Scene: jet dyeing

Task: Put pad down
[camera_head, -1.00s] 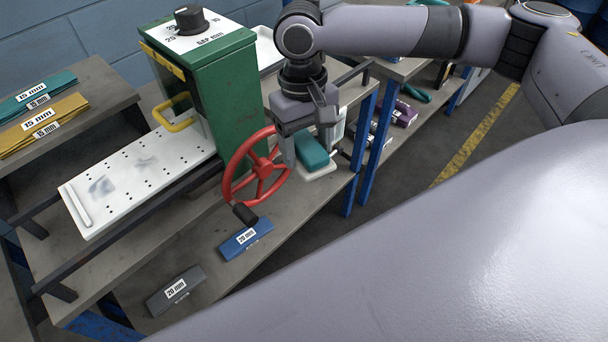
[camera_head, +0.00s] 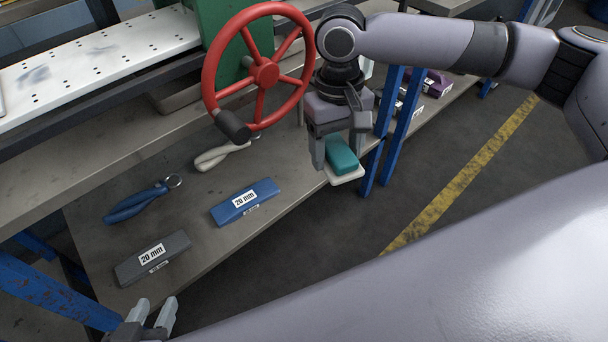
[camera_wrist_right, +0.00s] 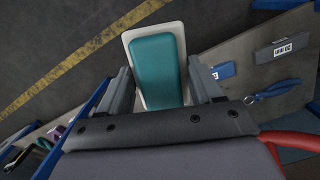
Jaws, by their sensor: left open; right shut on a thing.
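The pad (camera_head: 342,158) has a teal top and a white base. My right gripper (camera_head: 338,150) is shut on it and holds it in the air near the front edge of the lower shelf (camera_head: 190,215), right of the blue 20 mm block. The right wrist view shows the pad (camera_wrist_right: 158,68) between the two fingers, with dark floor and part of the shelf below. My left gripper (camera_head: 152,312) is open and empty at the bottom of the head view, just in front of the grey 20 mm block.
On the lower shelf lie a blue 20 mm block (camera_head: 246,202), a grey 20 mm block (camera_head: 153,257), a blue-handled tool (camera_head: 140,203) and a pale-handled tool (camera_head: 219,155). A red handwheel (camera_head: 264,72) stands left of my right gripper. Blue posts (camera_head: 402,125) stand to its right.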

